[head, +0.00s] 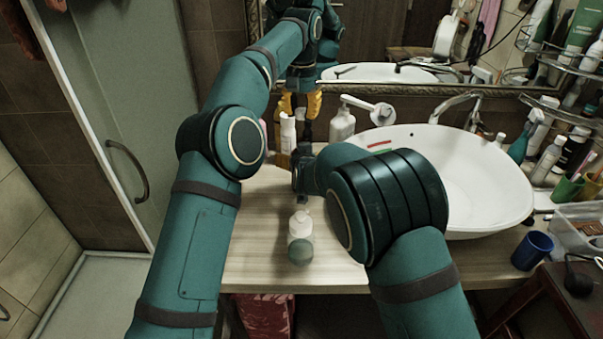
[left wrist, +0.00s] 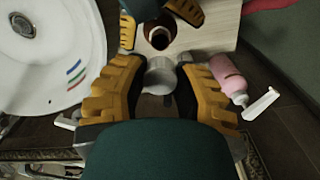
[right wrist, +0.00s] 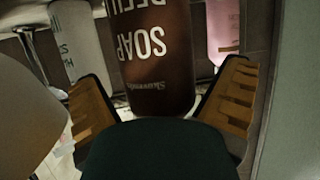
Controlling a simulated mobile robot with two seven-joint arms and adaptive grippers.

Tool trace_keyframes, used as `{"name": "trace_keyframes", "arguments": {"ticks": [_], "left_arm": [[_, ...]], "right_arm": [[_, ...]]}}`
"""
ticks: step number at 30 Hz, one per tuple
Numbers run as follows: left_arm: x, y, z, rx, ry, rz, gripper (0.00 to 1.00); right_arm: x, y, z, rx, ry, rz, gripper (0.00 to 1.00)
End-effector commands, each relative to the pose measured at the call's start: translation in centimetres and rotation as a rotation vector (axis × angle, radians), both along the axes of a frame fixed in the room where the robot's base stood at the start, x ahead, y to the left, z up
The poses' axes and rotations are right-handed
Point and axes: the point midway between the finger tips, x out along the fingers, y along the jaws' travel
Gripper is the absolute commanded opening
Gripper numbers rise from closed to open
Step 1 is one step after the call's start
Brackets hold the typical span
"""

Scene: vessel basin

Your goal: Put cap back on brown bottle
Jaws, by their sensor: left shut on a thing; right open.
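In the left wrist view, my left gripper (left wrist: 160,70) is shut on a pale grey round cap (left wrist: 160,78). The brown bottle (left wrist: 158,35) stands just beyond it with its mouth open, and the cap is beside the mouth in this view. In the head view, my left gripper (head: 300,103) points down over the back of the counter. In the right wrist view, the brown bottle (right wrist: 155,50), lettered SOAP, is between the spread fingers of my open right gripper (right wrist: 163,73). The right gripper is mostly hidden behind my arm in the head view.
A white sink (head: 470,195) fills the right of the counter (head: 255,250). A pump bottle (head: 342,124) stands near the wall tap. A pink bottle (left wrist: 228,78) is close to my left gripper.

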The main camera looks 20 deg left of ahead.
Motion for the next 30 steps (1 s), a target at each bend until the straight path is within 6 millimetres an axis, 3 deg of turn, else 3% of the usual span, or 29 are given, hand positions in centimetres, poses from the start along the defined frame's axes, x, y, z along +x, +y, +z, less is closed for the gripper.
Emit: {"name": "trace_keyframes", "arguments": {"ticks": [1, 2, 8, 14, 25, 30], "left_arm": [[0.0, 0.0, 0.0, 0.0, 0.0, 0.0, 0.21], [0.0, 0.0, 0.0, 0.0, 0.0, 0.0, 0.21], [0.0, 0.0, 0.0, 0.0, 0.0, 0.0, 0.21], [0.0, 0.0, -0.2, 0.001, 0.001, 0.0, 0.21], [-0.2, -0.1, -4.3, 0.004, -0.002, -0.001, 0.21], [-0.2, -0.1, -5.0, 0.003, -0.007, 0.0, 0.21]], "right_arm": [[0.0, 0.0, 0.0, 0.0, 0.0, 0.0, 0.96], [0.0, 0.0, 0.0, 0.0, 0.0, 0.0, 0.86], [0.0, 0.0, 0.0, 0.0, 0.0, 0.0, 0.16], [0.0, 0.0, 0.0, 0.0, 0.0, 0.0, 0.16], [0.0, 0.0, 0.0, 0.0, 0.0, 0.0, 0.16], [0.0, 0.0, 0.0, 0.0, 0.0, 0.0, 0.16]]}}
